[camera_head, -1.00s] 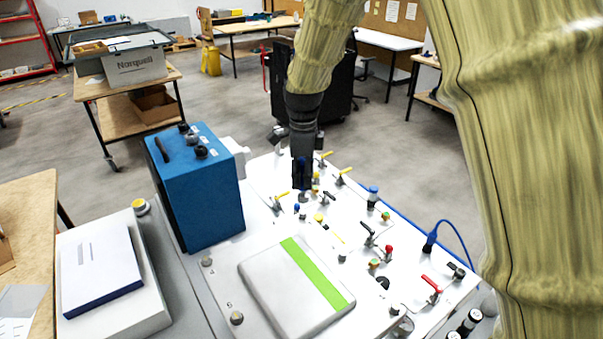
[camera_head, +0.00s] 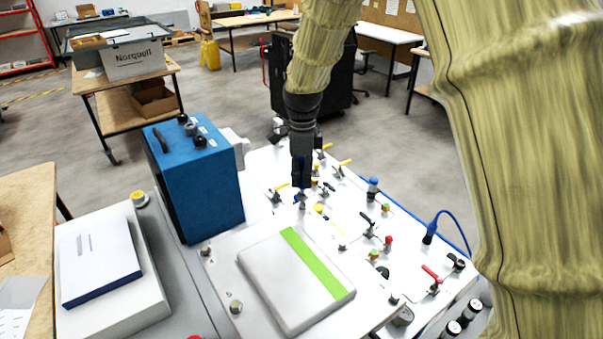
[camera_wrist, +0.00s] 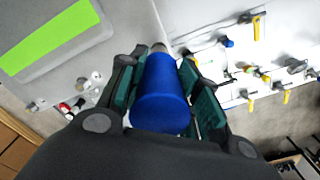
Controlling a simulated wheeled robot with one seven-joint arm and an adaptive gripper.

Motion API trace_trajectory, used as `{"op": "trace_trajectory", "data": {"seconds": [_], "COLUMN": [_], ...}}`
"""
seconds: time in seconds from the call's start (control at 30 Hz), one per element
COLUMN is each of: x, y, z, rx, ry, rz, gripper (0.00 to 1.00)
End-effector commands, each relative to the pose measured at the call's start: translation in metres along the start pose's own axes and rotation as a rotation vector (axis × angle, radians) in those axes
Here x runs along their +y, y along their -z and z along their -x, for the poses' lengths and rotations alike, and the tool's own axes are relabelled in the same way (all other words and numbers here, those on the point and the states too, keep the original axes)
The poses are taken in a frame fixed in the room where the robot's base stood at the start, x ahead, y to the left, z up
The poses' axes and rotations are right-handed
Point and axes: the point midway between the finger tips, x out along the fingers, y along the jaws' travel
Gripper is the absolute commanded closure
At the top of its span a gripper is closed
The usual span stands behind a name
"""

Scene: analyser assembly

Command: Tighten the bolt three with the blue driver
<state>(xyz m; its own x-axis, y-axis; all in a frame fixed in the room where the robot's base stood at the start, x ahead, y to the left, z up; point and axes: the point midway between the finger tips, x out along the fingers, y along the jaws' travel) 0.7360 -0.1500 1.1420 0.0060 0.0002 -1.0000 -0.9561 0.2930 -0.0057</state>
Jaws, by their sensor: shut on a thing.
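My gripper (camera_head: 302,183) points down over the back left part of the white valve panel (camera_head: 340,222). In the wrist view its two green-padded fingers (camera_wrist: 158,92) are shut on the blue driver (camera_wrist: 160,98), one on each side of the handle. A short metal part of the driver shows beyond the handle; its tip is not clear. Bolt heads (camera_head: 236,307) and (camera_head: 205,250) show beside the grey cover with the green stripe (camera_head: 270,275). I cannot tell which bolt is number three, or whether the driver touches any bolt.
A blue box (camera_head: 198,185) stands left of the gripper. Several levers and knobs, among them a yellow lever (camera_head: 345,163) and a red lever (camera_head: 431,272), rise from the panel. A blue cable (camera_head: 455,225) loops at the right. A white case (camera_head: 100,262) lies at the left.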

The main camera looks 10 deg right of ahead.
Motion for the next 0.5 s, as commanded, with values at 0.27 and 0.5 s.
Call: {"op": "trace_trajectory", "data": {"seconds": [0.27,0.5], "x": [-0.0001,-0.0002], "y": [-0.0002,-0.0006], "z": [-0.0017,-0.0052], "rx": [0.0,0.0], "ry": [0.0,0.0], "rz": [0.002,0.006], "gripper": [1.0,1.0]}}
